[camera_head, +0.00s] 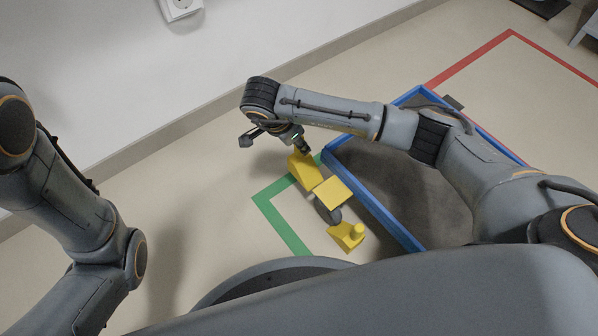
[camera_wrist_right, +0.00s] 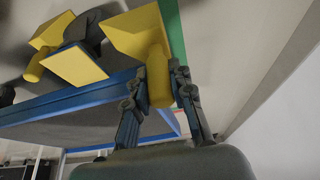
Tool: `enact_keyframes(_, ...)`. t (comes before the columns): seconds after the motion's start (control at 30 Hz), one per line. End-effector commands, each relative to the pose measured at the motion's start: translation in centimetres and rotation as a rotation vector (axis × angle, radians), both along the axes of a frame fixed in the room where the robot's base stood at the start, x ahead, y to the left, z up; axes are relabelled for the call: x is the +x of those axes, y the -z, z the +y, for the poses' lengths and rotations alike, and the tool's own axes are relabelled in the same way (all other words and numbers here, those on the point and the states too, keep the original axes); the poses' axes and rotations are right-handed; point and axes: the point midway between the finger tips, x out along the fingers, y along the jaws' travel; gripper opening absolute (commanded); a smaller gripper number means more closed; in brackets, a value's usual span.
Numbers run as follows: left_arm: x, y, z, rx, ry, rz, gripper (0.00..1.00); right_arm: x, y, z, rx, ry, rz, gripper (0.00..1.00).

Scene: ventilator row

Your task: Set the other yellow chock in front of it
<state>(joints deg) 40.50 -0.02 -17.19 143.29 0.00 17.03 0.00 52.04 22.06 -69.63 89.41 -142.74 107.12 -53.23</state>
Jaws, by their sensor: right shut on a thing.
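My right gripper (camera_head: 302,150) is shut on the handle of a yellow chock (camera_head: 304,172), beside the far side of a dark wheel (camera_head: 326,213). In the right wrist view the held chock (camera_wrist_right: 137,34) has its handle between the two fingers (camera_wrist_right: 159,82). I cannot tell whether it touches the floor or the wheel. The other yellow chock (camera_head: 343,238) stands on the floor on the near side of the wheel, its round handle up. A yellow plate (camera_head: 333,190) covers part of the wheel. My left gripper is out of view.
A blue-framed platform with a dark grey bed (camera_head: 400,185) lies just right of the wheel, under my right arm. Green floor tape (camera_head: 279,226) forms a corner at the left. Red tape (camera_head: 470,58) marks the floor behind. The floor left of the green tape is clear.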

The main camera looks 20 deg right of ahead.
Motion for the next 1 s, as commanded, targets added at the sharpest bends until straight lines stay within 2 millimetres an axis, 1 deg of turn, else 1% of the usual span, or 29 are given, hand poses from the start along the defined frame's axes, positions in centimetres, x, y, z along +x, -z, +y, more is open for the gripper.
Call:
enact_keyframes(0.03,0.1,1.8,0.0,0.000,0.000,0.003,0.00,-0.1,2.3,0.0,0.001,0.002,0.002,0.00)
enact_keyframes(0.1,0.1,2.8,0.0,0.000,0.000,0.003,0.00,0.0,3.8,0.0,0.002,0.002,0.001,0.00)
enact_keyframes(0.2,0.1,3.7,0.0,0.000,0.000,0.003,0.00,0.0,5.2,0.0,0.001,0.001,-0.001,0.00)
enact_keyframes(0.43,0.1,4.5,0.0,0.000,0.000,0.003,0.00,0.1,6.4,0.0,0.002,0.000,-0.002,0.00)
enact_keyframes(0.6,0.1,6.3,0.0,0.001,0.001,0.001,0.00,0.0,9.0,0.0,0.002,0.000,0.001,0.00)
enact_keyframes(0.7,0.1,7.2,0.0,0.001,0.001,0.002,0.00,0.0,10.1,0.0,0.001,0.001,0.000,0.00)
enact_keyframes(1.0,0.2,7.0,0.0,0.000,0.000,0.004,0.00,0.1,10.0,0.0,0.000,0.001,-0.001,0.00)
